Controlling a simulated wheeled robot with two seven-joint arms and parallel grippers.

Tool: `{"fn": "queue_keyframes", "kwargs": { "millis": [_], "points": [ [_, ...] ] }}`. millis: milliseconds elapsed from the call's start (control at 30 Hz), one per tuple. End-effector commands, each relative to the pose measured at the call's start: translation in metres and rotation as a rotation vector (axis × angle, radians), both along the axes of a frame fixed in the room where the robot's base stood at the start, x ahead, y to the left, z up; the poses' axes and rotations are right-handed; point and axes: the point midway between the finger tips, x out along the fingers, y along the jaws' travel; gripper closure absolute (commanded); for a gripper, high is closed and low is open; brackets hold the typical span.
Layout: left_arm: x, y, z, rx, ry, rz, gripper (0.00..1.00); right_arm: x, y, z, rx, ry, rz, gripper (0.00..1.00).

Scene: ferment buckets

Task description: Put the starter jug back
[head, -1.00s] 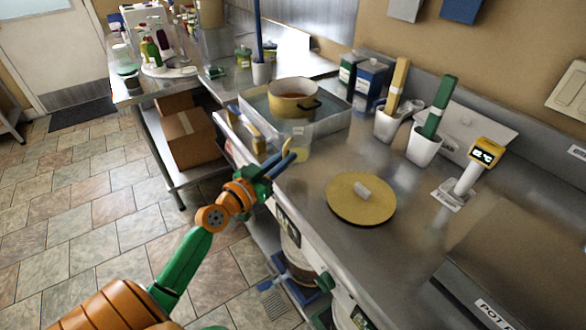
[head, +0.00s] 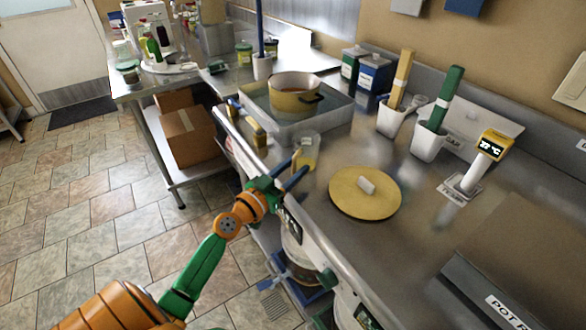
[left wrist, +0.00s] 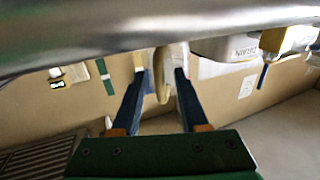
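The starter jug (head: 307,149), clear with pale yellow contents, stands upright on the steel counter near its front edge, just in front of the steel tray. My left gripper (head: 296,169) is open at the counter edge, its blue fingers pointing toward the jug. In the left wrist view, a pale object with a yellowish handle-like part (left wrist: 163,88), seemingly the jug, shows between the spread fingers (left wrist: 158,88). I cannot tell whether they touch it. My right gripper is out of view.
A steel tray (head: 325,124) holds a yellow pot (head: 294,97). A round yellow lid (head: 350,203) lies to the right of the jug. White holders (head: 391,122) with coloured handles and a thermometer stand (head: 470,176) are farther back. Counter around the lid is clear.

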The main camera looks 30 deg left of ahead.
Motion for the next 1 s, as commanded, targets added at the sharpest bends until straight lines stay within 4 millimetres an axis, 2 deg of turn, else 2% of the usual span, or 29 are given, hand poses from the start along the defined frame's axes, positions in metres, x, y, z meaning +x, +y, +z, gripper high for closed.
{"fn": "queue_keyframes", "kwargs": {
  "millis": [100, 167, 300, 500, 600, 700, 867, 933, 967, 1000],
  "points": [
    [0.0, 0.0, 0.004, 0.0, 0.0, 0.0, 0.56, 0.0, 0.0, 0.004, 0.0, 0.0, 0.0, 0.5],
    [-0.006, 0.0, 0.0, 0.001, 0.0, 0.0, 0.56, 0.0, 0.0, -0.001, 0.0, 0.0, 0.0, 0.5],
    [-0.035, 0.002, -0.003, 0.003, 0.002, -0.001, 0.56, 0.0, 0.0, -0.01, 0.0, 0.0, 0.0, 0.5],
    [-0.086, 0.006, -0.008, 0.002, 0.003, -0.001, 0.56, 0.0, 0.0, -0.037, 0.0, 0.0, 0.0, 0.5],
    [-0.105, 0.008, -0.008, -0.001, 0.001, 0.001, 0.56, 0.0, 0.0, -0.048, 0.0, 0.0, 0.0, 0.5],
    [-0.116, 0.008, -0.004, 0.0, 0.0, 0.0, 0.56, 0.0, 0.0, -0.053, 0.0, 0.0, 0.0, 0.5],
    [-0.12, 0.008, 0.0, 0.0, -0.001, -0.001, 0.56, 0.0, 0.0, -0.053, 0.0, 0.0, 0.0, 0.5],
    [-0.119, 0.013, -0.01, -0.01, 0.023, 0.015, 0.56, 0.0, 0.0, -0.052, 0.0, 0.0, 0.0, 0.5],
    [-0.118, 0.018, -0.023, -0.019, 0.051, 0.033, 0.56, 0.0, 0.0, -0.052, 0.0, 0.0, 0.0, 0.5],
    [-0.117, 0.026, -0.052, -0.039, 0.114, 0.068, 0.56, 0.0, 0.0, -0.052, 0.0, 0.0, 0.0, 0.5]
  ]
}}
